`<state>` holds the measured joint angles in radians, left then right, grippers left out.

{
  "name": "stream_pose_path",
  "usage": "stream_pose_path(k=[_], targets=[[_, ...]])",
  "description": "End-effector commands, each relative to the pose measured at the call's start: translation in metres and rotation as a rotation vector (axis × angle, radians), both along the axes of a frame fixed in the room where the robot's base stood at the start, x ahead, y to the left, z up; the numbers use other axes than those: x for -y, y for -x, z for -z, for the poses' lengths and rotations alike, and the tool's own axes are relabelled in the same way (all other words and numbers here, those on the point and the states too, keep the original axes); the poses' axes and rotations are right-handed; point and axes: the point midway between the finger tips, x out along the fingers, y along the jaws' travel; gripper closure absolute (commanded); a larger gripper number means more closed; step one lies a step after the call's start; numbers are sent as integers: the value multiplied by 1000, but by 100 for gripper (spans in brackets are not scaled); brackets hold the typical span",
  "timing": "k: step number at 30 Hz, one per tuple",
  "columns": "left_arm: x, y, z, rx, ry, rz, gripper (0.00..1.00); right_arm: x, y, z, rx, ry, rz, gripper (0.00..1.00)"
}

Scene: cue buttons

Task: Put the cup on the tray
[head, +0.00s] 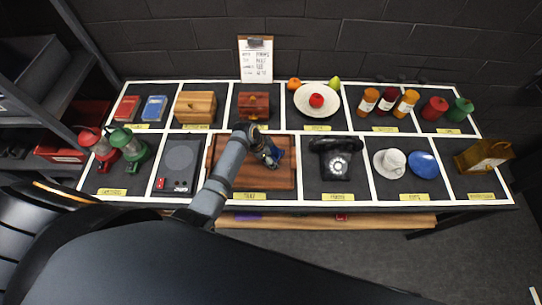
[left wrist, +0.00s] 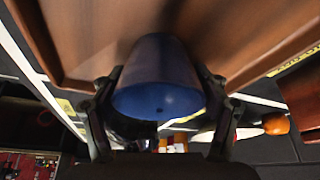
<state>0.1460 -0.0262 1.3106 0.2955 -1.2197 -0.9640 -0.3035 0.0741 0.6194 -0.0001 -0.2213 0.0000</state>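A blue cup (left wrist: 157,85) is between the two fingers of my left gripper (left wrist: 160,76) in the left wrist view, with a finger against each side. In the head view the left gripper (head: 265,150) is above the wooden tray (head: 286,172), with a little of the blue cup (head: 277,153) showing. The brown tray (left wrist: 80,30) fills the upper part of the left wrist view. The gap between cup and tray is hard to judge. My right gripper is out of view.
A black telephone (head: 336,158) stands right of the tray, then a white cup (head: 394,160) and a blue saucer (head: 424,165). A dark flat device (head: 180,162) lies left of the tray. A wooden box (head: 253,106) and a fruit plate (head: 318,111) are behind.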

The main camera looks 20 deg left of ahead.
Motion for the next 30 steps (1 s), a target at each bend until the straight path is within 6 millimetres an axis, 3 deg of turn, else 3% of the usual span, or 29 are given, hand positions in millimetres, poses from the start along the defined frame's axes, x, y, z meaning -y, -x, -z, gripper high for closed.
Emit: stream_pose_path(k=[3,12,16,30], targets=[[0,0,0,0,0,0,7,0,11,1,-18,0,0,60],[0,0,-1,0,0,0,7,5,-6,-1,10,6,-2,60],[-2,1,-11,2,-1,0,7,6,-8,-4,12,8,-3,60],[-33,25,-103,3,-2,1,7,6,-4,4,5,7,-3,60]])
